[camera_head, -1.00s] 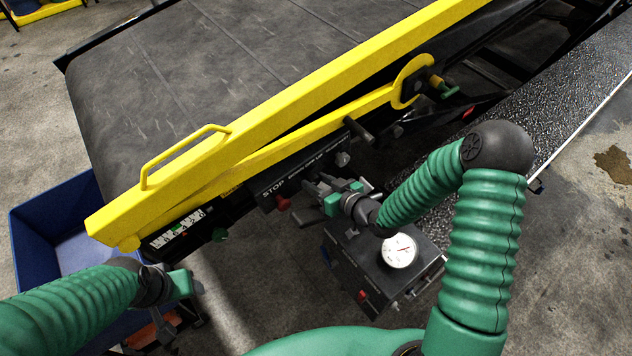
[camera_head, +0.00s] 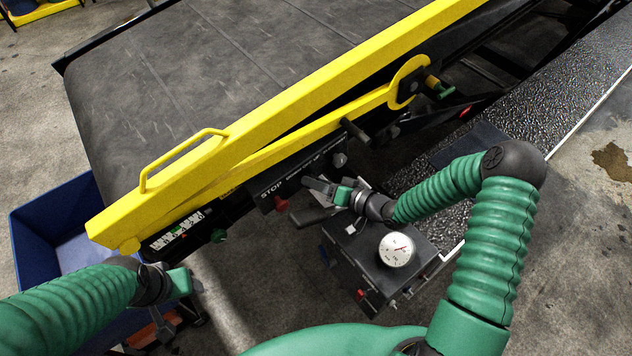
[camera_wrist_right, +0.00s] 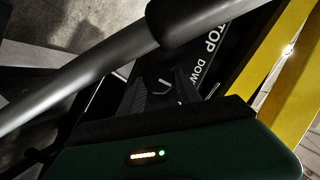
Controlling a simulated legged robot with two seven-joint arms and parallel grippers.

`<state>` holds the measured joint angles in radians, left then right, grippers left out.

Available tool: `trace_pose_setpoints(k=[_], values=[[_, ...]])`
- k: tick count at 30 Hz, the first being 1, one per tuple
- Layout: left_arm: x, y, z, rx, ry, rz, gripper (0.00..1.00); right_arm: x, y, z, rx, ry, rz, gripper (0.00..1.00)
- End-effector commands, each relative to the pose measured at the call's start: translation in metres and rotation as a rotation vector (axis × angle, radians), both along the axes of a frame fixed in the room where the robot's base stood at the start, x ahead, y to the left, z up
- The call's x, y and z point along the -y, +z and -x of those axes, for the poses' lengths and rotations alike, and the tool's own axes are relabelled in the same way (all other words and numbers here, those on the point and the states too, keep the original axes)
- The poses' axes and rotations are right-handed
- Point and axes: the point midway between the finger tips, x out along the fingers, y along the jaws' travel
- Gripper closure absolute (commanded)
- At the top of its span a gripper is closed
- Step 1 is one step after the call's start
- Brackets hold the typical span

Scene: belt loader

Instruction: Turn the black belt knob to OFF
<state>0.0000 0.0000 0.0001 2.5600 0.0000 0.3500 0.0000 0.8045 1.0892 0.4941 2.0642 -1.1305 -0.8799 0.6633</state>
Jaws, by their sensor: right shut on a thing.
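My right gripper (camera_head: 312,187) is at the black control panel (camera_head: 266,188) under the yellow rail, right of the red stop knob (camera_head: 282,204). Its jaws are shut on the black belt knob, which the fingers mostly hide, so I cannot read its pointer. In the right wrist view the dark fingers reach the panel beside the white "STOP" and "DOWN" lettering (camera_wrist_right: 207,55). My left gripper (camera_head: 172,305) hangs at the lower left, away from the panel; its finger opening is unclear.
A grey knob (camera_head: 340,160) sits right of the gripper. A black box with a white gauge (camera_head: 397,250) stands below the right wrist. The yellow rail (camera_head: 290,105) runs above the panel. A blue bin (camera_head: 50,215) is at the left.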

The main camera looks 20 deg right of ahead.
Motion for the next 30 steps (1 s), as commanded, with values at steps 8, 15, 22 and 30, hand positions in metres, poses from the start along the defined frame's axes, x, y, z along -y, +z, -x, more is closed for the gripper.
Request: trace_pose_setpoints(k=[8,15,22,30], values=[[0.0,0.0002,-0.0001,0.0,0.0,0.0,0.41,0.003,0.001,-0.0019,-0.001,-0.007,-0.011,1.0],[0.0,0.0002,-0.0001,0.0,0.0,0.0,0.41,0.0031,0.0009,-0.0018,-0.001,-0.007,-0.01,0.52],[0.0,0.0001,0.0,0.0,0.0,0.0,0.41,0.0019,0.0001,-0.0007,-0.003,-0.005,-0.009,0.39],[0.0,-0.003,-0.0001,0.0,0.0,0.0,0.41,0.0078,0.0011,0.0055,-0.003,-0.006,-0.007,0.39]])
